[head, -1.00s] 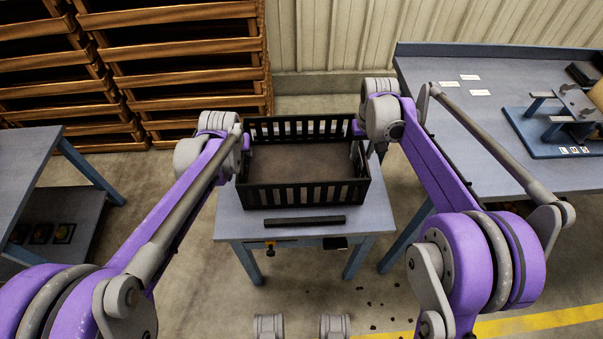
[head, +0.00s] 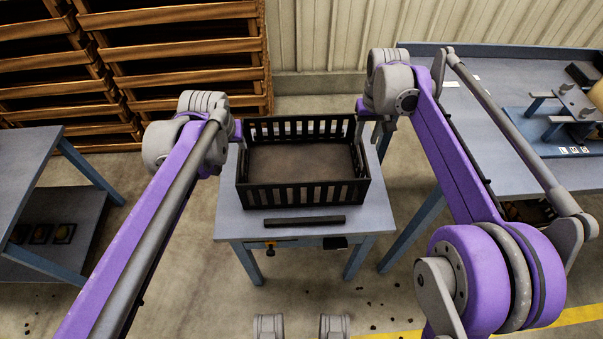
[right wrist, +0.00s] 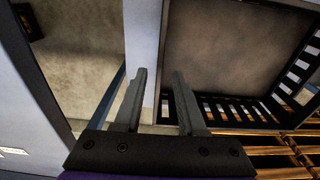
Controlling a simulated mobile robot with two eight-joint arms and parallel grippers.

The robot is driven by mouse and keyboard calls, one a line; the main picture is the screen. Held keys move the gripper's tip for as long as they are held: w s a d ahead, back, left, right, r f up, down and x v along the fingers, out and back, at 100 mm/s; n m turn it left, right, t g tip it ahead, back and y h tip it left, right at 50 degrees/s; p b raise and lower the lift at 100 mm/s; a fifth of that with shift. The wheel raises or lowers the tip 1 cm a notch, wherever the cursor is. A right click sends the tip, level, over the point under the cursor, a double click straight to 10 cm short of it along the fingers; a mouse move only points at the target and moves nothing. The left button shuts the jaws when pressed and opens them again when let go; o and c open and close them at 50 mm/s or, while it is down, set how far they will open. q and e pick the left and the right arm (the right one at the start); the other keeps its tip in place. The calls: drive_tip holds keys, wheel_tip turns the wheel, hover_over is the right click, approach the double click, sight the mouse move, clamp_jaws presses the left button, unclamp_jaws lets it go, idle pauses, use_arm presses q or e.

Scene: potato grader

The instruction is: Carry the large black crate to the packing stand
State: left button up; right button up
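The large black crate (head: 303,195) stands upright on a small blue-grey stand (head: 228,218). It has slatted walls and a brown floor, and it looks empty. My left gripper (head: 241,146) is at the crate's left end, close to the rim; its fingers are mostly hidden, so its opening is unclear. My right gripper (head: 368,132) is at the crate's right end, near the far corner. In the right wrist view its two fingers (right wrist: 160,73) are apart, with the crate's end wall (right wrist: 166,45) just beyond them; I see no grip on it.
A dark bar (head: 305,221) lies on the stand in front of the crate. A blue-grey bench (head: 480,125) with a fixture stands at right, another table (head: 25,165) at left. Wooden crates (head: 190,75) are stacked behind. Dark bits lie on the floor.

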wheel_tip(320, 180, up, 5)
drive_tip(key=shift+s+f, duration=0.1)
drive_tip(key=shift+s, duration=0.05)
idle(0.4)
